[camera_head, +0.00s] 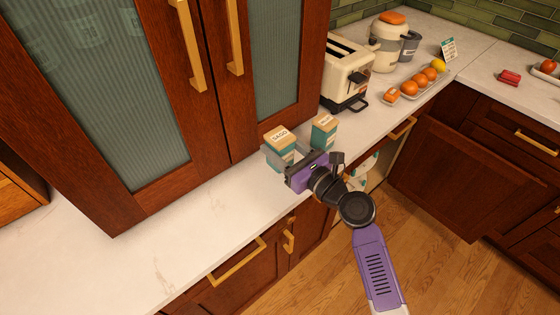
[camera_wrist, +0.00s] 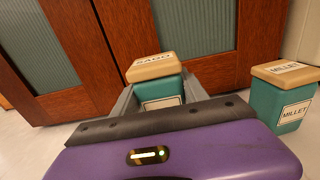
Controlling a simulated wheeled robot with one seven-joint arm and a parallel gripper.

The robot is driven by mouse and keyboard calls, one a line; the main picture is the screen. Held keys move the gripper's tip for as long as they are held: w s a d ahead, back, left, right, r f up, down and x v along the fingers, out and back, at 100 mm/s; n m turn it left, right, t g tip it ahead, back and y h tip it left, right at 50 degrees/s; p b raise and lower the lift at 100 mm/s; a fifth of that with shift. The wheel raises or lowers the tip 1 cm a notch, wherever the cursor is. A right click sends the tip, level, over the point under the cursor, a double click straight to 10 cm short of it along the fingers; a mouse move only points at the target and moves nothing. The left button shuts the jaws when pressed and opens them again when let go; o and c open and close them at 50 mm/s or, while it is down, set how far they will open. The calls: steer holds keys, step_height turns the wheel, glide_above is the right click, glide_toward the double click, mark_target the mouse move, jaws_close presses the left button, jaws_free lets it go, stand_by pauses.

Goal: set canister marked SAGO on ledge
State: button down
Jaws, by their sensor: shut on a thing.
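The SAGO canister (camera_head: 280,137) has a tan lid with a label and a teal body. It stands about upright between the fingers of my gripper (camera_head: 283,158), in front of the glass-door cabinet. In the wrist view the SAGO canister (camera_wrist: 155,68) is between both grey fingers, and my gripper (camera_wrist: 162,98) is shut on it. Its lower part is hidden, so I cannot tell whether it touches the counter. No separate ledge can be made out apart from the white counter (camera_head: 150,240).
A teal MILLET canister (camera_head: 323,131) stands just right of the SAGO one. Behind it are a toaster (camera_head: 347,72) and a tray of oranges (camera_head: 412,92). The tall cabinet (camera_head: 200,110) rises close behind the gripper. The counter at left is clear.

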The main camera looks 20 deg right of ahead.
steer(key=shift+f+b, duration=0.75)
steer(key=shift+f, duration=1.55)
steer(key=shift+f, duration=0.2)
steer(key=c, duration=0.6)
jaws_free()
steer(key=shift+r, duration=0.1)
steer(key=shift+r, duration=0.15)
steer(key=b+v, duration=0.1)
steer(key=v, duration=1.1)
steer(key=shift+b, duration=0.3)
steer(key=shift+s, duration=0.1)
